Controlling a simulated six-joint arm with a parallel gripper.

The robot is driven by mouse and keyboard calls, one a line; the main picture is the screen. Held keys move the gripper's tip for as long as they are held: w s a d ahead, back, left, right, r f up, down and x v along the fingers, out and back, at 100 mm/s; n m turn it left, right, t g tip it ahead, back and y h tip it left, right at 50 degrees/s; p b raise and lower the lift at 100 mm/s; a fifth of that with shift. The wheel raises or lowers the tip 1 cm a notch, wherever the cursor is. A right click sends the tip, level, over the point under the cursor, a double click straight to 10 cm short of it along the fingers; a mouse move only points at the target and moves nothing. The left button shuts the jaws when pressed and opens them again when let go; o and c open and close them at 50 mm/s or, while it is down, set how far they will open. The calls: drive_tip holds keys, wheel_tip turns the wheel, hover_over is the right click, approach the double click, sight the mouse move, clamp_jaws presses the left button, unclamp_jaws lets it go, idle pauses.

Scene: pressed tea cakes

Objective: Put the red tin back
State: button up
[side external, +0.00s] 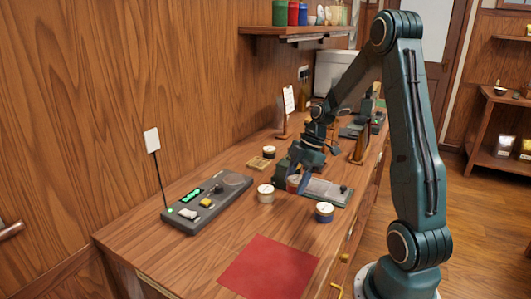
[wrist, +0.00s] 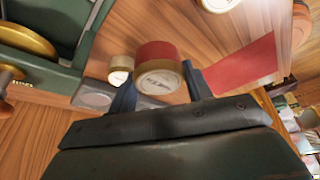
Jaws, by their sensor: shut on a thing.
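The red tin (wrist: 155,51), with a red band and a pale label, is held between the two fingers of my gripper (wrist: 158,76) in the wrist view. In the side view the tin (side external: 293,184) shows partly behind the fingers of my gripper (side external: 294,179), low over the bench. I cannot tell whether its base touches the surface. A cream tin (side external: 265,193) stands to its left, a blue-banded tin (side external: 324,212) to its right and nearer the camera, and a dark tin (side external: 268,152) behind.
A grey console with green lights (side external: 207,203) lies at the left. A grey metal tray (side external: 328,192) is right beside my gripper. A red mat (side external: 268,267) lies clear at the front. A small wooden board (side external: 260,163) and a card stand (side external: 288,100) are behind, below a wall shelf (side external: 290,32).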

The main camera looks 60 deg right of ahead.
sight(295, 207)
drive_tip(key=shift+f, duration=0.9)
drive_tip(key=shift+f, duration=2.1)
drive_tip(key=shift+f, duration=0.1)
drive_tip(key=o, duration=1.1)
drive_tip(key=shift+c, duration=0.2)
drive_tip(key=v, duration=1.2)
